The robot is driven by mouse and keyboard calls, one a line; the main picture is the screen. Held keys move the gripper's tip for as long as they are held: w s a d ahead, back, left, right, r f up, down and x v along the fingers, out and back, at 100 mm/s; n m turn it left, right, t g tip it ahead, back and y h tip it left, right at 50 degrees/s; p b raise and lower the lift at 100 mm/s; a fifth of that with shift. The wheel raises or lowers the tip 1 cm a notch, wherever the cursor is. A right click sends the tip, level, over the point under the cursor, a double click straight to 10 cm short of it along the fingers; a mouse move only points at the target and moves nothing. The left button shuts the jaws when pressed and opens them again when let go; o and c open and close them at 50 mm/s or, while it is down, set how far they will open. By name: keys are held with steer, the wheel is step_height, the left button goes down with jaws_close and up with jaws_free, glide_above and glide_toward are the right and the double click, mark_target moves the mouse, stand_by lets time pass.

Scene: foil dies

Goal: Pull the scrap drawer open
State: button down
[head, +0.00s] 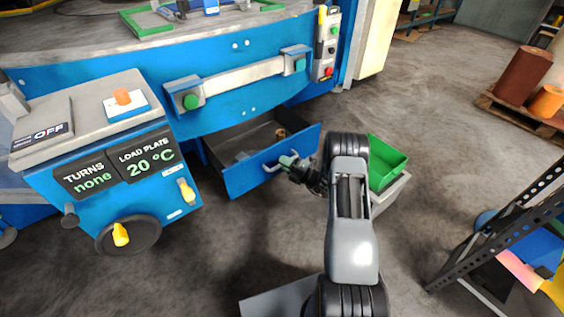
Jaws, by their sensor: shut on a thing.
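The blue scrap drawer (245,174) stands pulled out from under the blue machine, its grey inside showing. A small brown thing (280,133) and some pale scrap (243,156) lie in it. The pale handle (270,168) is on the drawer's front. My gripper (290,163) is at the right part of this handle and shut on it. My wrist partly hides the fingers and that end of the handle.
A green bin (386,163) on a grey stand is right of my arm. A control box with a yellow handwheel knob (120,235) stands at left; its display reads "TURNS none" and "LOAD PLATE 20 °C". A dark shelf rack (500,230) is at right.

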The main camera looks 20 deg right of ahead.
steer(key=shift+s+a, duration=0.15)
steer(key=shift+s, duration=0.05)
steer(key=c, duration=1.4)
jaws_free()
steer(key=shift+c, duration=0.2)
steer(key=o, duration=0.3)
steer(key=shift+d, duration=0.2)
steer(key=p+v, duration=0.2)
steer(key=v, duration=1.1)
steer(key=shift+s+d, duration=0.15)
steer(key=shift+s, duration=0.2)
steer(key=shift+f, duration=0.1)
